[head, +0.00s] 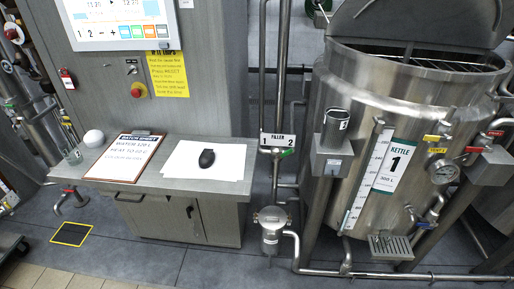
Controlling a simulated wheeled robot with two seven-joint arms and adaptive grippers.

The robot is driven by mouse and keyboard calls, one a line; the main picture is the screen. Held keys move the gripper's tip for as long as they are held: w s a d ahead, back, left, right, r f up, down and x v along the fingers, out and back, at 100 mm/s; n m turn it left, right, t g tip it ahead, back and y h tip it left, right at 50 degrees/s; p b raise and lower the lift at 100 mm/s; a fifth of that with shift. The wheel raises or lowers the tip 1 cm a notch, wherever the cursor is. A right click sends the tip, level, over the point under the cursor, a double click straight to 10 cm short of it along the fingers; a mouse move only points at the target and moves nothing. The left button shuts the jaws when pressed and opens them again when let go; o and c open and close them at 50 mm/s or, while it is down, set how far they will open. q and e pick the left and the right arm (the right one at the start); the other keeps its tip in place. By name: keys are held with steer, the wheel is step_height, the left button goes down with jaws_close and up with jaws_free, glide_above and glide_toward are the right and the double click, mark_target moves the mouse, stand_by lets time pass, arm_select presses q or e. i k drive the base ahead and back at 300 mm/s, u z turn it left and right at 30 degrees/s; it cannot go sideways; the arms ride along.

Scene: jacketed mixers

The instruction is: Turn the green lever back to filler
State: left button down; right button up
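A small green lever (287,152) sits on a pipe valve just under a white sign (277,140) that appears to read FILLER, with 1 at its left and 2 at its right. The lever sticks out to the right of the valve, under the 2 side, slightly raised at its outer end. Vertical steel pipes run above and below it, between the cabinet and the kettle. Neither of my grippers is in view, and nothing is touching the lever.
The steel kettle (350,95) marked 1 stands right of the valve, with red and yellow handles. A steel desk (222,185) with clipboard (124,155), papers and black mouse (207,158) is at left. A strainer pot (271,230) stands below. Floor is open in front.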

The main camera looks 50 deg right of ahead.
mark_target(290, 150)
steer(key=i, duration=0.7)
steer(key=z, duration=0.85)
steer(key=i, duration=0.5)
steer(key=z, duration=0.45)
